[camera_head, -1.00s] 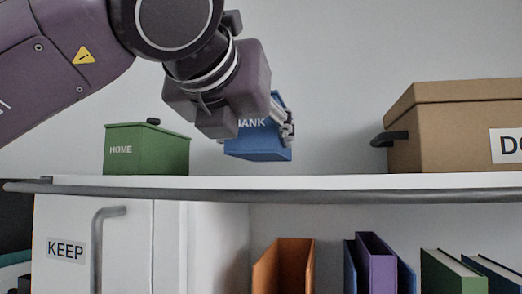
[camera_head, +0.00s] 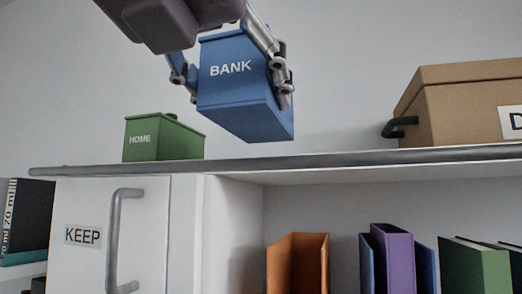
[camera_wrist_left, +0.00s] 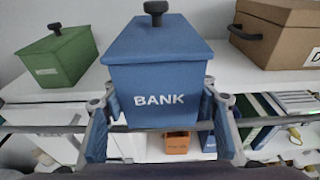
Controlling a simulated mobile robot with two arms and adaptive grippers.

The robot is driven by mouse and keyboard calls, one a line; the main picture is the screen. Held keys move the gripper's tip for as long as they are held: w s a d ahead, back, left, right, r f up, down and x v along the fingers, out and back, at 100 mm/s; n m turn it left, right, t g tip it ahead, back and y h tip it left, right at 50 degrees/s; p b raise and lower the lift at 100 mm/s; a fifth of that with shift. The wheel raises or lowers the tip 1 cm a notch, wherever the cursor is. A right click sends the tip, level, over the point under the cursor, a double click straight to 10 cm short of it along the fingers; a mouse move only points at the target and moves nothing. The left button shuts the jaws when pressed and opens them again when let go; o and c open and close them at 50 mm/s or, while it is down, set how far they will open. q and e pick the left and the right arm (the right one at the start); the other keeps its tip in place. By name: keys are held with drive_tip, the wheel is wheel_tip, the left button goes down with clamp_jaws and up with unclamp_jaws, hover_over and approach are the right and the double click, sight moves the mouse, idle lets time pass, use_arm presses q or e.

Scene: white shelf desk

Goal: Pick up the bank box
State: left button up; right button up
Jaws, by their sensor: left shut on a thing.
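The blue bank box (camera_head: 236,88), labelled BANK, hangs in the air above the shelf top (camera_head: 330,160) in the head view. My left gripper (camera_head: 232,74) is shut on it, one finger on each side. In the left wrist view the bank box (camera_wrist_left: 157,77) fills the middle, with its lid and dark knob on top, and the fingers of my left gripper (camera_wrist_left: 158,125) flank its lower part. My right gripper is in neither view.
A green HOME box (camera_head: 160,140) stands on the shelf top at left. A large brown cardboard box (camera_head: 465,105) stands at right. Below are a KEEP cabinet door (camera_head: 85,236), an orange holder (camera_head: 298,262) and several books and binders.

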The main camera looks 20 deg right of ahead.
use_arm(q)
drive_tip(key=v, duration=0.2)
drive_tip(key=f+b+v, duration=0.1)
drive_tip(key=v, duration=0.2)
drive_tip(key=b+v, duration=0.1)
drive_tip(key=v, duration=0.1)
drive_tip(key=shift+s+a+f, duration=0.15)
drive_tip(key=shift+s+a, duration=0.15)
drive_tip(key=shift+s, duration=0.15)
drive_tip(key=shift+w, duration=0.15)
